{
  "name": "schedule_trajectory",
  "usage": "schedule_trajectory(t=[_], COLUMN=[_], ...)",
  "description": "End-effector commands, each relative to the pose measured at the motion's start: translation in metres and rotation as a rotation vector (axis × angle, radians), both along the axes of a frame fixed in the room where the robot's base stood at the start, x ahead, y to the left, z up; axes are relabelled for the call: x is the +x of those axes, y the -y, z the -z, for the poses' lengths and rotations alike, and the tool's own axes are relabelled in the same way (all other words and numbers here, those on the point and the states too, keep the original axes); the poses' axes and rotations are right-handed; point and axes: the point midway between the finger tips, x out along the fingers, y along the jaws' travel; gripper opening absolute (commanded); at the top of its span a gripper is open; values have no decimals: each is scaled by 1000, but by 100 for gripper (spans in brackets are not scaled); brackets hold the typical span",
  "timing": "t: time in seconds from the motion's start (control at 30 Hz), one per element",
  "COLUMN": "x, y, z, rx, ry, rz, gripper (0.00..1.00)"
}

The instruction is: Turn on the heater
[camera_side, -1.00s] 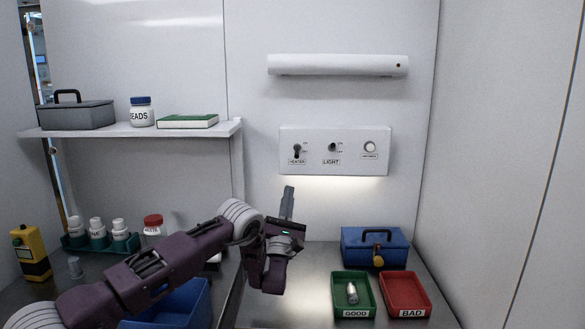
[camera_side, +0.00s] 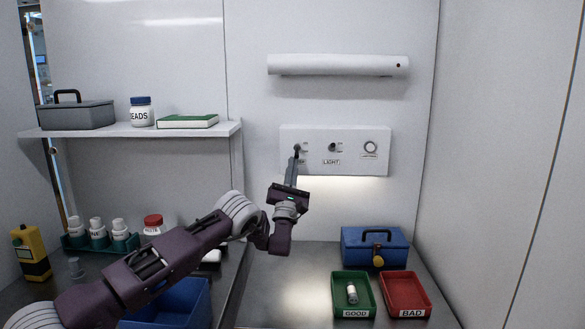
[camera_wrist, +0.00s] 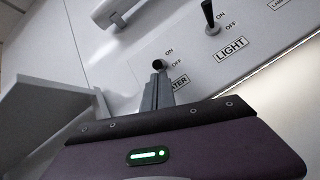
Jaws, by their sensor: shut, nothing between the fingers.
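The white switch panel (camera_side: 350,158) is on the back wall, with HEATER and LIGHT switches and a round button. The heater switch (camera_side: 297,148) is at its left end; in the wrist view its dark tip (camera_wrist: 158,63) shows just past my fingertips, beside the ON and OFF labels. My gripper (camera_side: 296,157) is shut and empty, pointing up at the heater switch from below. The fingers (camera_wrist: 157,77) hide most of the lever and part of the HEATER label, so its position and any contact are unclear. The light switch (camera_side: 332,147) is to the right.
A lamp bar (camera_side: 338,65) is above the panel. A shelf (camera_side: 130,131) with a grey box, beads jar and book is at left. A blue toolbox (camera_side: 375,247), green GOOD tray (camera_side: 338,300) and red BAD tray (camera_side: 427,305) stand at lower right. Space right of my gripper is clear.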

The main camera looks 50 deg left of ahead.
Motion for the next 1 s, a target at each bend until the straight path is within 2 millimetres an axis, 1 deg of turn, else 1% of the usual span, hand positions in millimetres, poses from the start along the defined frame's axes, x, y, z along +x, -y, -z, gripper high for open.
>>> schedule_trajectory(t=[0.73,1.0], x=[-5,-7], y=[4,6], z=[-7,-10], rx=[-189,-232], ry=[-186,-230], rz=[0,1], gripper=[0,0])
